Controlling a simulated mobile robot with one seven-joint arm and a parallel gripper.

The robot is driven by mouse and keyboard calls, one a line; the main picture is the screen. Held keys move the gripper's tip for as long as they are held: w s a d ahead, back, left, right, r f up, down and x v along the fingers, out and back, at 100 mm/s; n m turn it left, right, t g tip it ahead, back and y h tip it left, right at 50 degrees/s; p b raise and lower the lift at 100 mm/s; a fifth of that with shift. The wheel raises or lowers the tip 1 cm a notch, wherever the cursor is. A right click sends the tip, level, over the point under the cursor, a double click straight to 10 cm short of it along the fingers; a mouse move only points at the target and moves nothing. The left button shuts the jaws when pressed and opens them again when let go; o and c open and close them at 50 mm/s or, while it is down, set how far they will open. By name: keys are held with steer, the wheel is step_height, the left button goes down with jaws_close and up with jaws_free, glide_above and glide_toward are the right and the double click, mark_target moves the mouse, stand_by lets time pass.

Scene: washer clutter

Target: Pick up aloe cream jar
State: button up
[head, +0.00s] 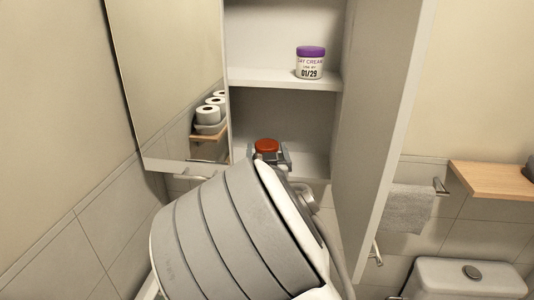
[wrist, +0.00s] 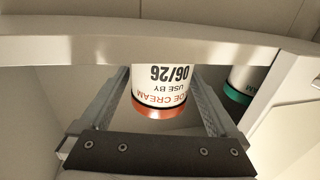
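The aloe cream jar is white with a red-orange lid. In the head view only its lid (head: 266,146) shows clearly, on the lower shelf behind my gripper (head: 272,157). In the wrist view the jar (wrist: 161,88) appears upside down, with a partly cut-off "CREAM" label and "USE BY 06/26". My open gripper (wrist: 162,88) has one finger on each side of the jar. Narrow gaps seem to remain, and I see no clear grip. The far end of the jar is hidden behind a shelf edge in the wrist view.
A second jar with a teal lid (wrist: 237,93) stands near the right finger in the wrist view. A purple-lidded day cream jar (head: 310,63) sits on the shelf above. The shelf board (head: 280,79) and the open cabinet door (head: 385,130) bound the space around my arm.

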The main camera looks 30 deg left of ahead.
steer(key=c, duration=1.2)
steer(key=shift+r, duration=0.1)
